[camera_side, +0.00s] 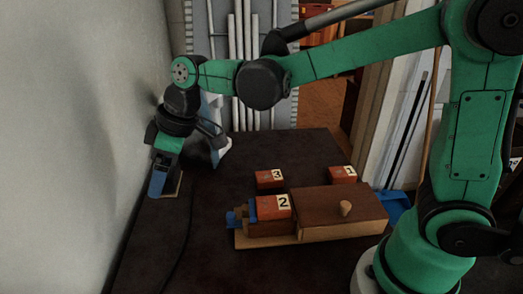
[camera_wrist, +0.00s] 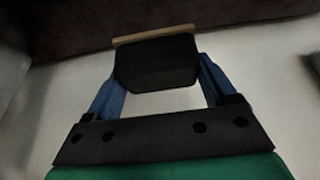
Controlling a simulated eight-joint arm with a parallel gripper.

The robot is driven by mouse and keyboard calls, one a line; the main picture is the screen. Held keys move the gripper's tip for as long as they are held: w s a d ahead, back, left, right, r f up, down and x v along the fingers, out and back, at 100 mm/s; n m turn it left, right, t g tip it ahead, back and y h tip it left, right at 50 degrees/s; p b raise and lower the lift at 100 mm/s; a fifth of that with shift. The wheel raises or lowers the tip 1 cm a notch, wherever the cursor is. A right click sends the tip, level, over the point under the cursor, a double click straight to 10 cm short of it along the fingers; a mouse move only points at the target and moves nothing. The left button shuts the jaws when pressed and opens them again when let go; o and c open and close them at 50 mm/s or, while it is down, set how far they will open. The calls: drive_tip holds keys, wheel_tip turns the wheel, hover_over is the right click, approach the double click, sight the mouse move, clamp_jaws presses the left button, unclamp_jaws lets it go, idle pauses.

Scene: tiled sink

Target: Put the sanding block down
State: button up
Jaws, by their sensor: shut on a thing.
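My gripper (camera_side: 160,178) is at the far left of the dark table, close beside the pale wall, pointing down. Its blue fingers (camera_wrist: 158,88) are shut on the sanding block (camera_wrist: 155,66), a dark block with a thin tan strip along its far edge. In the side view only a tan part of the sanding block (camera_side: 173,188) shows behind the fingers, low near the tabletop. I cannot tell whether it touches the table or the wall.
Red blocks numbered 3 (camera_side: 269,179), 2 (camera_side: 272,207) and 1 (camera_side: 343,175) are right of my gripper, around a brown wooden box (camera_side: 340,215) with a knob. A pale object (camera_side: 217,140) stands behind my gripper. The dark table (camera_side: 205,240) is clear at front left.

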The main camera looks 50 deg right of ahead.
sight(174, 236)
wheel_tip(174, 236, down, 13)
drive_tip(key=shift+f, duration=0.1)
idle(0.3)
drive_tip(key=o, duration=1.1)
drive_tip(key=shift+f, duration=0.1)
drive_tip(key=v, duration=1.2)
drive_tip(key=s+d+m+t+h, duration=0.1)
drive_tip(key=s+d+m, duration=0.1)
drive_tip(key=d+m, duration=0.1)
drive_tip(key=s+d+r+m+t+h, duration=0.1)
drive_tip(key=s+d+m, duration=0.1)
drive_tip(key=d+m, duration=0.1)
drive_tip(key=s+d+r+m+t+h, duration=0.1)
drive_tip(key=s+d+m, duration=0.2)
drive_tip(key=d, duration=0.1)
drive_tip(key=shift+s+r+t+h, duration=0.15)
drive_tip(key=shift+r+t+h, duration=0.1)
drive_tip(key=shift+t+h, duration=0.05)
